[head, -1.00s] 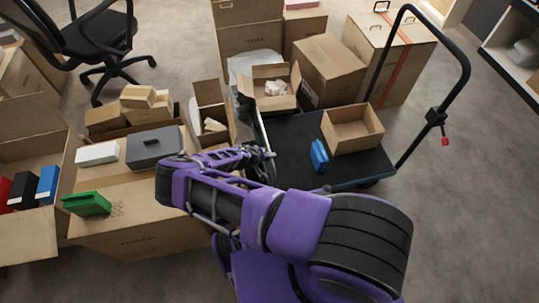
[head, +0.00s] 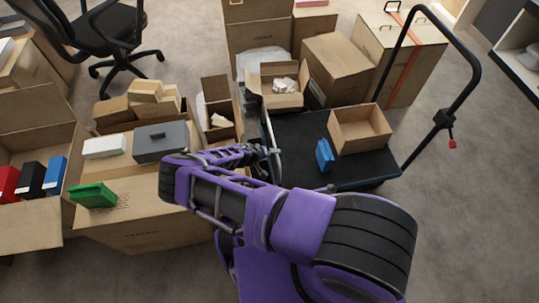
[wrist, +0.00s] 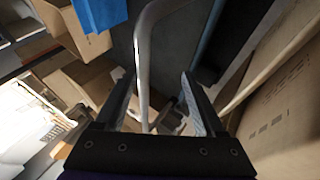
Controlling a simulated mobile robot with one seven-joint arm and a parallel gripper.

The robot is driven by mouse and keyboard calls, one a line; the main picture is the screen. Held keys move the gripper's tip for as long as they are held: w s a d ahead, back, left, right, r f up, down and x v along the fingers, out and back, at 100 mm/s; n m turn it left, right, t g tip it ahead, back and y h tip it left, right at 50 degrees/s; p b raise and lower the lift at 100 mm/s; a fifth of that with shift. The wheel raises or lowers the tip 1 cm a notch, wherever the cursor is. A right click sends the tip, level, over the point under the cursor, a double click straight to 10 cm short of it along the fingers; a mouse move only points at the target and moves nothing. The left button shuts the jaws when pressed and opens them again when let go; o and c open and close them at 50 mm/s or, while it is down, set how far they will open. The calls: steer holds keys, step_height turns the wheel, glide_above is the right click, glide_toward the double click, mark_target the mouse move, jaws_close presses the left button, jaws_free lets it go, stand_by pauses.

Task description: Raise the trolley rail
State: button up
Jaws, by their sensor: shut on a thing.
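The trolley (head: 297,132) has a dark flat deck and stands right of centre in the head view. Its thin grey metal rail (head: 270,130) runs along the deck's left side, near the cartons. My gripper (head: 266,152) is at this rail. In the wrist view the rail (wrist: 142,62) curves down between the two fingers of my gripper (wrist: 157,80), and the gripper is shut on it. The exact contact is hard to see. The rail's lower end is partly hidden by my gripper and arm.
An open carton (head: 359,129) and a blue object (head: 324,155) rest on the deck. The trolley's tall black handle (head: 462,90) rises at the right. A large carton (head: 140,215) bearing a grey box (head: 160,143) stands left of my gripper. Floor (head: 470,220) is clear at right.

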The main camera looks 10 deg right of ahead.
steer(key=shift+w+a, duration=0.15)
steer(key=shift+a, duration=0.35)
steer(key=p+v, duration=0.2)
steer(key=v, duration=1.5)
steer(key=shift+s+d+p, duration=0.2)
steer(key=shift+d+p, duration=0.05)
steer(key=shift+p, duration=0.1)
steer(key=shift+r, duration=0.15)
